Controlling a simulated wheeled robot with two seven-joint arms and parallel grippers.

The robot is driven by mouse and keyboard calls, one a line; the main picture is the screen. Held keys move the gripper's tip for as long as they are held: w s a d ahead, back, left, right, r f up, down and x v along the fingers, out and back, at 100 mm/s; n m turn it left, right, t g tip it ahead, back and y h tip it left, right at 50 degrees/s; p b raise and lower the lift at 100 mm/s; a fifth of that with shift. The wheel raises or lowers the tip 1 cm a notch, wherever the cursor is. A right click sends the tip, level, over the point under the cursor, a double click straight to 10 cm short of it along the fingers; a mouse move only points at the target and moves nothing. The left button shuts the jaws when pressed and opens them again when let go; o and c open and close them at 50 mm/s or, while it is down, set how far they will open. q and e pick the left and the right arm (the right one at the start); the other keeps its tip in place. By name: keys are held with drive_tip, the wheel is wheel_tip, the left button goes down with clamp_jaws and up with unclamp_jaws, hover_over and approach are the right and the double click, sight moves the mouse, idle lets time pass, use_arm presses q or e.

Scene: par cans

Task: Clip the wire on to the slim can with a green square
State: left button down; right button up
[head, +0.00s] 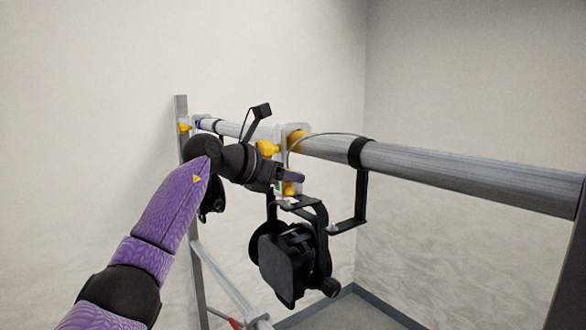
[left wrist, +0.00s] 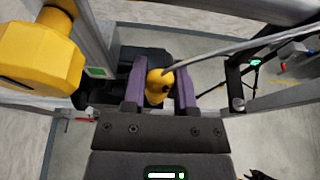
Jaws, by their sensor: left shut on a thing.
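My left gripper (head: 290,178) is shut on a yellow piece (left wrist: 158,82), which sits between its purple fingers. A thin grey wire (left wrist: 225,50) runs to this piece from the upper right; in the head view the wire (head: 322,134) arches over the pipe. A small green square (left wrist: 96,72) shows on a pale upright part just left of the fingers. My right gripper is not in view.
A grey pipe (head: 460,175) crosses the head view, with a black band (head: 358,152) around it. A pale clamp with a large yellow knob (left wrist: 38,58) is close left of the gripper. Another dark can (head: 212,206) hangs behind my arm. A grey post (head: 181,130) stands left.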

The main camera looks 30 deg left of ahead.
use_arm(q)
drive_tip(key=shift+f, duration=0.35)
idle(0.7)
drive_tip(key=shift+f+b, duration=0.35)
drive_tip(key=shift+f, duration=0.55)
idle(0.7)
idle(0.4)
drive_tip(key=shift+c, duration=1.6)
unclamp_jaws()
drive_tip(key=shift+s+a, duration=0.1)
drive_tip(key=shift+s, duration=0.2)
drive_tip(key=b+v, duration=0.3)
drive_tip(key=v, duration=0.6)
drive_tip(key=shift+r, duration=0.15)
